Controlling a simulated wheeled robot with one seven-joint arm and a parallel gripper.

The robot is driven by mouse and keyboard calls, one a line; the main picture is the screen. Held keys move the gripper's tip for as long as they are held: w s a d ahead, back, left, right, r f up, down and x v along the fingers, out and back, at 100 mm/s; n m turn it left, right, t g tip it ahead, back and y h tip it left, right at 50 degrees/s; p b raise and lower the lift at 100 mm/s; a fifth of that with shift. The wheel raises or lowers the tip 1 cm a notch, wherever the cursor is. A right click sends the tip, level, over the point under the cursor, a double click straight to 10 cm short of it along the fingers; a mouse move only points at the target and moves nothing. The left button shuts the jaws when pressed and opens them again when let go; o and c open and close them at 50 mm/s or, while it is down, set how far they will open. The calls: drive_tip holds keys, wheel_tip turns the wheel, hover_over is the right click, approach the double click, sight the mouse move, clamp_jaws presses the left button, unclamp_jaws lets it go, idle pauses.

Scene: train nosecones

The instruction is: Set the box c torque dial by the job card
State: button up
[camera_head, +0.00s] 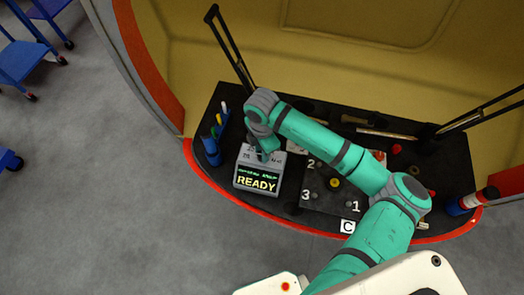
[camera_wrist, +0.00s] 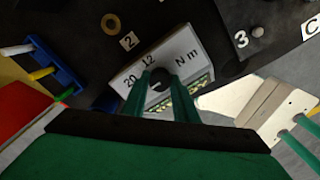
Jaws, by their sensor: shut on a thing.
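The torque box (camera_head: 256,183) is a grey unit with a lit screen reading READY at the left of the black deck. Its top face, marked 12, 20 and N m, shows in the wrist view (camera_wrist: 188,52). A dark round dial knob (camera_wrist: 158,77) sits on that face. My gripper (camera_head: 264,155) reaches down over the box, and its teal fingers (camera_wrist: 168,88) are shut on the knob from both sides. I cannot make out where the knob points. The black panel of box C (camera_head: 325,208) lies to the right, numbered 1, 2 and 3, with a C label (camera_head: 347,226).
A blue rack with coloured pens (camera_head: 212,145) stands just left of the torque box. A red rim edges the deck.

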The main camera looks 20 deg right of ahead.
idle(0.3)
drive_tip(key=o, duration=1.1)
drive_tip(key=shift+c, duration=0.2)
wheel_tip(320, 180, up, 11)
